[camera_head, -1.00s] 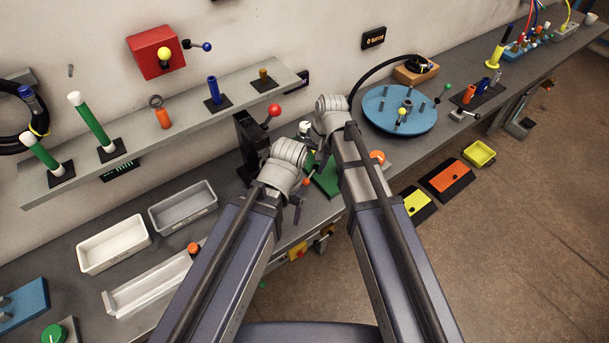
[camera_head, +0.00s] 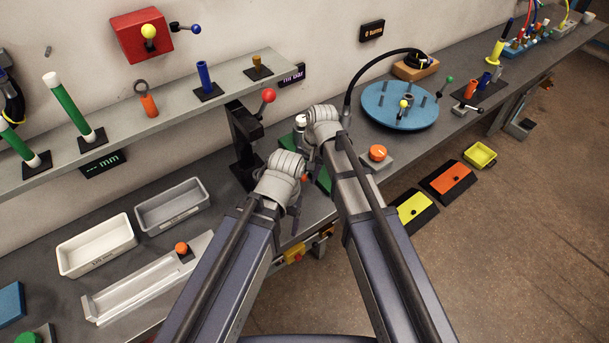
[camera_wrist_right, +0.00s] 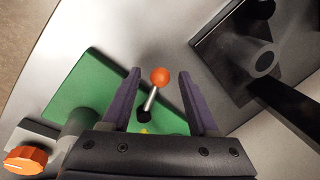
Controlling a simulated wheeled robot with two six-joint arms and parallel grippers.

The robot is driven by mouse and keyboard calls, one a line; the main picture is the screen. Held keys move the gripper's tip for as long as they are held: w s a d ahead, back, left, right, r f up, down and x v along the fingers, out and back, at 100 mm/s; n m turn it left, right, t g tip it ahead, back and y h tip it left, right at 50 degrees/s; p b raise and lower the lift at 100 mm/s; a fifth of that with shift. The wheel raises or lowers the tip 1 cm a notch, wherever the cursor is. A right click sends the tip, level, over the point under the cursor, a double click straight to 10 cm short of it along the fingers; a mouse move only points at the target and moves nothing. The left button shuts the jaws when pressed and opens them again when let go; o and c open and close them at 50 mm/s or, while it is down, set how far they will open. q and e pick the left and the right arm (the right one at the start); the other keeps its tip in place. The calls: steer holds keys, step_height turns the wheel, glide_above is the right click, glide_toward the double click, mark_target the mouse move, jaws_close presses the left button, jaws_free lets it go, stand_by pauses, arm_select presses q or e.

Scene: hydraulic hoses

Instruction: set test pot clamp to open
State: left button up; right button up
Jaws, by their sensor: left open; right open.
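In the right wrist view, a lever with an orange ball (camera_wrist_right: 160,77) rises from a green plate (camera_wrist_right: 90,88); I take it for the test pot clamp's lever, though no label shows. The ball is between the two spread fingers of my right gripper (camera_wrist_right: 160,92), with gaps on both sides. In the head view, the green plate (camera_head: 323,181) is mostly hidden by my arms. My right gripper (camera_head: 303,138) is over it, its fingers mostly hidden by the wrist. My left gripper (camera_head: 296,196) is open and lower, near the bench's front edge, with nothing visible in it.
A black press with a red-balled handle (camera_head: 267,96) stands left of my grippers. An orange knob on a grey box (camera_head: 377,153) is beside my right arm; it also shows in the wrist view (camera_wrist_right: 26,159). A blue turntable (camera_head: 400,107) lies beyond.

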jaws_close()
stand_by(1.3)
